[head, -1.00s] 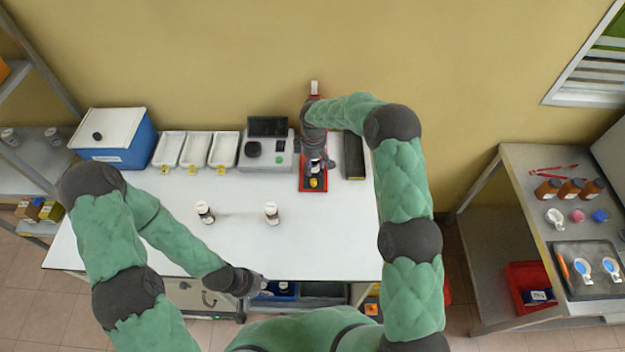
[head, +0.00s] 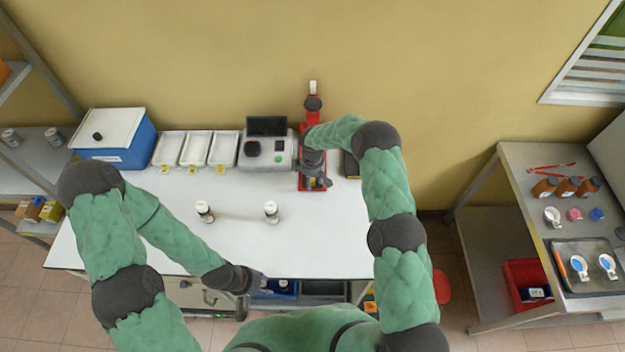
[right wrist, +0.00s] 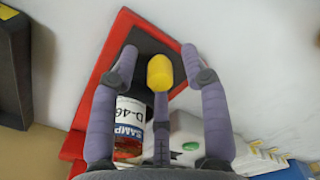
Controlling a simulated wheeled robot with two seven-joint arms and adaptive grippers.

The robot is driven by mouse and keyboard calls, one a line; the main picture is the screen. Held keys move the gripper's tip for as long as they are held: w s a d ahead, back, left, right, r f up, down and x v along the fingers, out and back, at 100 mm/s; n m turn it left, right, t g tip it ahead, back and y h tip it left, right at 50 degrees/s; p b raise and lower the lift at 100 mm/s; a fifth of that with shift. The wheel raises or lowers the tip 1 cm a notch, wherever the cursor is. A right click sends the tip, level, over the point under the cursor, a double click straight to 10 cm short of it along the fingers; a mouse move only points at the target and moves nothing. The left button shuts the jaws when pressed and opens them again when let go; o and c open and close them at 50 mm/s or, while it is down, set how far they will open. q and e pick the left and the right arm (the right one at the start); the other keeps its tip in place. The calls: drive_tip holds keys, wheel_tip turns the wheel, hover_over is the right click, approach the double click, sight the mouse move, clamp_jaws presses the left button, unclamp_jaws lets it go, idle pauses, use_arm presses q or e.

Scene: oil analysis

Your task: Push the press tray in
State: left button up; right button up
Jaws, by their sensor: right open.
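The red press (head: 311,115) stands at the back of the white table against the wall. Its yellow knob (right wrist: 160,72) shows in the right wrist view, over a dark part within the red frame (right wrist: 104,62). My right gripper (head: 320,184) is over the press's front end and hides the knob in the head view. In the right wrist view its fingers (right wrist: 160,55) are open, spread on both sides of the knob. Contact cannot be told. My left gripper (head: 258,283) is low by the table's front edge.
Two bottles stand on the table, one on the left (head: 205,211) and one nearer the press (head: 271,211). A grey instrument (head: 284,158) sits just left of the press. White trays (head: 195,149) and a blue box (head: 137,142) are further left. The table's front middle is clear.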

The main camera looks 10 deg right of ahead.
clamp_jaws()
drive_tip(key=shift+w, duration=0.1)
drive_tip(key=shift+w+f+b, duration=0.1)
drive_tip(key=shift+w+b, duration=0.15)
drive_tip(key=shift+b, duration=0.15)
drive_tip(key=w+b, duration=0.2)
drive_tip(key=b, duration=0.2)
drive_tip(key=w+d+b, duration=0.1)
drive_tip(key=w+b, duration=0.2)
drive_tip(key=shift+w+d+f+b, duration=0.1)
drive_tip(key=shift+w+f+b, duration=0.1)
drive_tip(key=shift+b, duration=0.15)
drive_tip(key=shift+w+d+r+b, duration=0.15)
drive_tip(key=shift+w+b, duration=0.45)
drive_tip(key=shift+b, duration=0.2)
drive_tip(key=shift+w+r, duration=0.1)
drive_tip(key=shift+r, duration=0.05)
